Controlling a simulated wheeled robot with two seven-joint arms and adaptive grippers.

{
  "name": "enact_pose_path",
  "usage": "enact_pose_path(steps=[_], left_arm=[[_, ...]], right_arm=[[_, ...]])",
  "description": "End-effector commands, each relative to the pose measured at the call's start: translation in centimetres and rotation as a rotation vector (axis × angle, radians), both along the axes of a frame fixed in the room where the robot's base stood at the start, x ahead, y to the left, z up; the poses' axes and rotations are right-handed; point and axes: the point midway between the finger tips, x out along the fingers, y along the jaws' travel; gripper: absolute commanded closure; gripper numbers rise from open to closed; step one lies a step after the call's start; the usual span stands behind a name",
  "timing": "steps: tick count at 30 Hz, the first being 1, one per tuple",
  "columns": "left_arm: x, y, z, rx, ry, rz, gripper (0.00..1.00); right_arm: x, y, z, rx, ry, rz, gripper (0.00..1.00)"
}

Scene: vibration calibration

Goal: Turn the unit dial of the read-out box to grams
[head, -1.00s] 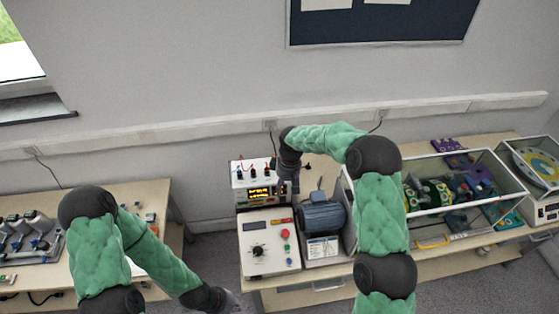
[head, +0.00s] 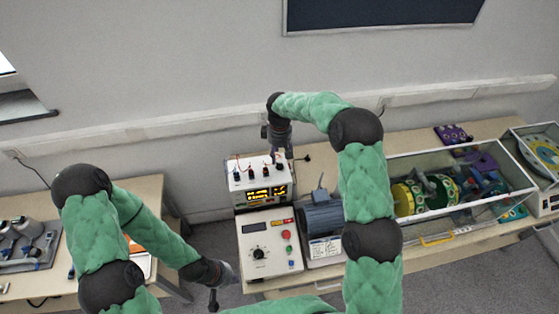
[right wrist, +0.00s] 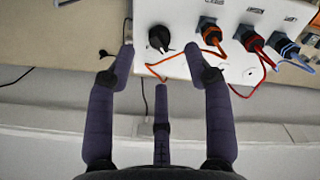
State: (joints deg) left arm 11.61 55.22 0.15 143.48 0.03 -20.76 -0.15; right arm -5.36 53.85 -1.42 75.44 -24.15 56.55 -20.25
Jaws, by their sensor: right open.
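The read-out box (head: 262,194) stands on the bench, with a lit yellow display on its front. In the right wrist view its pale top panel (right wrist: 221,70) carries a black dial (right wrist: 158,38) near the panel's left end. The dial's label and setting are not readable. My right gripper (right wrist: 160,52) is open, its fingertips on either side of the dial and apart from it.
Orange, red and blue plugs (right wrist: 250,38) with cables sit beside the dial. A control box (head: 270,245) with a knob and buttons stands in front. A motor (head: 323,217) and a clear-walled case (head: 450,207) are to the right. A gap separates the left table (head: 150,190).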

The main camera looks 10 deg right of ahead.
Motion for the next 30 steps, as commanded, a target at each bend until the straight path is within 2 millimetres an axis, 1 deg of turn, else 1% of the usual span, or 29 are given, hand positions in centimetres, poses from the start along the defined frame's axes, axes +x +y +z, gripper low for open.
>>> enact_pose_path(steps=[1,3,6,10,15,23,24,26,27,28,29,30], left_arm=[[0.0,0.0,0.4,0.0,-0.001,0.0,1.0],[0.0,0.0,0.7,0.0,-0.001,0.0,1.0],[0.1,0.0,1.0,0.0,-0.001,0.0,1.0],[0.1,0.0,1.2,0.0,-0.001,0.0,1.0],[0.1,0.0,1.4,0.0,-0.001,0.0,1.0],[0.1,0.0,1.3,0.0,-0.001,0.0,1.0],[0.1,0.0,1.3,0.0,-0.001,0.0,1.0],[0.1,0.0,1.3,0.0,-0.001,0.0,1.0],[0.1,0.0,1.3,0.0,-0.001,0.0,1.0],[0.1,0.0,1.3,0.0,-0.001,0.0,1.0],[0.1,0.0,1.3,0.0,-0.001,0.0,1.0],[0.1,0.0,1.3,0.0,-0.001,0.0,1.0]], right_arm=[[-0.1,0.0,-1.0,0.0,0.004,-0.001,0.48],[-0.1,0.0,-2.1,-0.001,0.004,-0.001,0.48],[-0.1,0.0,-3.6,0.0,0.004,-0.001,0.48],[0.0,0.0,-4.9,0.0,0.001,-0.001,0.48],[0.0,0.0,-5.7,0.001,-0.001,-0.001,0.48],[0.0,0.0,-5.8,0.001,-0.001,-0.001,0.48],[0.0,0.0,-5.8,0.001,-0.001,-0.001,0.59],[0.0,0.0,-5.8,0.001,-0.001,-0.001,0.76],[0.0,0.0,-5.8,0.001,-0.001,-0.001,0.88],[0.0,0.0,-5.8,0.001,-0.001,-0.001,0.96],[0.0,0.0,-5.8,0.001,-0.001,-0.001,1.0],[0.0,0.0,-5.8,0.0,0.0,-0.001,1.0]])
